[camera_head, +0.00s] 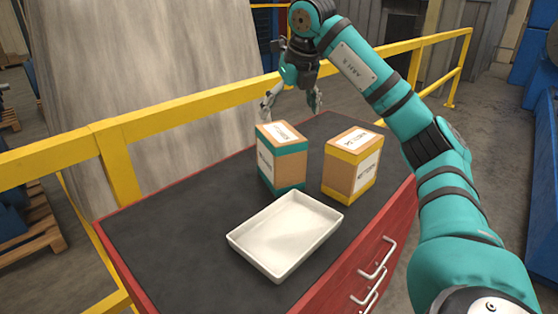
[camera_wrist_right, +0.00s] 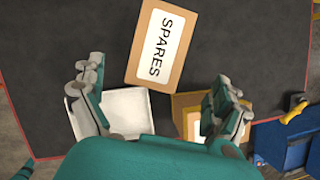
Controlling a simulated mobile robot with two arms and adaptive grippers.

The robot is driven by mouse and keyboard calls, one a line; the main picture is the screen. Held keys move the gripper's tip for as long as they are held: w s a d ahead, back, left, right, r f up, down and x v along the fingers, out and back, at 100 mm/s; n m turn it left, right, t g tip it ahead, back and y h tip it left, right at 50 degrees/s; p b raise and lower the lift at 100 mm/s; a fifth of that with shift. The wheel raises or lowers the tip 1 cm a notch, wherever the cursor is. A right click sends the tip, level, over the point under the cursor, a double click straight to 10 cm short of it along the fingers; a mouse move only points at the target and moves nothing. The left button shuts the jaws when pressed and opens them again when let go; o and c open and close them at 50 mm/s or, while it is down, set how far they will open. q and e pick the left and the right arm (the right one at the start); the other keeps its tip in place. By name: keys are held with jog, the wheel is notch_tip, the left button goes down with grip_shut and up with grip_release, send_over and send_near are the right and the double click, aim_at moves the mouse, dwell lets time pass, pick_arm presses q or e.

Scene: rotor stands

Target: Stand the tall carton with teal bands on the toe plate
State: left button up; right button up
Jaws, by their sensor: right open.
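The tall carton with teal bands (camera_head: 281,160) stands upright on the dark cabinet top, with a teal band along its top and bottom edges. In the right wrist view a carton top with a SPARES label (camera_wrist_right: 162,46) shows ahead of the fingers; it appears to be the same carton. My right gripper (camera_head: 292,103) is open and empty, above and behind this carton and apart from it. Its two spread fingers also show in the right wrist view (camera_wrist_right: 160,98). My left gripper is not in view. I cannot make out a toe plate in either view.
A carton with yellow bands (camera_head: 351,167) stands close to the right of the teal one. A white tray (camera_head: 285,235) lies in front of both. The red cabinet (camera_head: 345,288) has a bare top at left. A yellow railing (camera_head: 190,113) runs behind it.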

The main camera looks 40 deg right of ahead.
aim_at(282, 133)
jog(key=p+x, duration=0.1)
jog(key=x, duration=0.4)
jog(key=shift+w+f, duration=0.15)
jog(key=shift+f, duration=0.25)
jog(key=p+x, duration=0.1)
jog(key=x, duration=0.3)
jog(key=shift+w+p, duration=0.25)
jog(key=shift+p, duration=0.15)
jog(key=shift+w+d+f, duration=0.1)
jog(key=shift+w+f, duration=0.1)
jog(key=shift+f, duration=0.3)
jog(key=shift+f, duration=0.25)
jog(key=shift+r, duration=0.1)
jog(key=c, duration=1.4)
